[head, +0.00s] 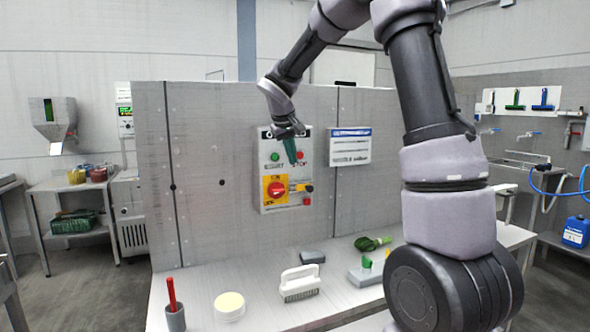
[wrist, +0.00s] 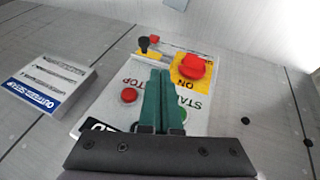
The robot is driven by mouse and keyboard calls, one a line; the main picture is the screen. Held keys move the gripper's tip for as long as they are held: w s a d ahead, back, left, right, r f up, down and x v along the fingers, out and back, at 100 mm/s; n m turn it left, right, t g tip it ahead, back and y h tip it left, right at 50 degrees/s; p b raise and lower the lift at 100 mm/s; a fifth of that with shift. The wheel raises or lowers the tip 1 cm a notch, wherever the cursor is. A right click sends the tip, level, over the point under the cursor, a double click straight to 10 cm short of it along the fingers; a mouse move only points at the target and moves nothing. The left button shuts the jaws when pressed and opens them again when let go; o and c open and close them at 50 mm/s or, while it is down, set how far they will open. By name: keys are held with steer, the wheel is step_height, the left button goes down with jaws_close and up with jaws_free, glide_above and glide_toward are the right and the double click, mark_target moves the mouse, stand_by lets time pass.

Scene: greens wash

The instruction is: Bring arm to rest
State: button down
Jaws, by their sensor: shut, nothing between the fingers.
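My gripper (head: 291,151) is shut and empty, with its green fingers together in front of the control panel (head: 264,202). The panel is a grey box on the upright wall, with a green start button (head: 275,157), a red stop button and a red rotary switch (head: 277,189) on a yellow plate. In the wrist view the shut fingers (wrist: 159,85) lie over the panel between its red stop button (wrist: 129,95) and its green button, which is partly hidden. I cannot tell whether the fingertips touch the panel. My arm reaches up and over from the right.
A table below the panel bears a cup with a red marker (head: 174,305), a round white container (head: 229,306), a white brush (head: 300,284) and leafy greens (head: 372,243). A sign (head: 350,147) hangs right of the panel. The wall left of the panel is clear.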

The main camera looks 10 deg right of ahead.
steer(key=shift+s+a+r, duration=0.2)
steer(key=shift+s+r, duration=0.15)
steer(key=shift+r, duration=0.25)
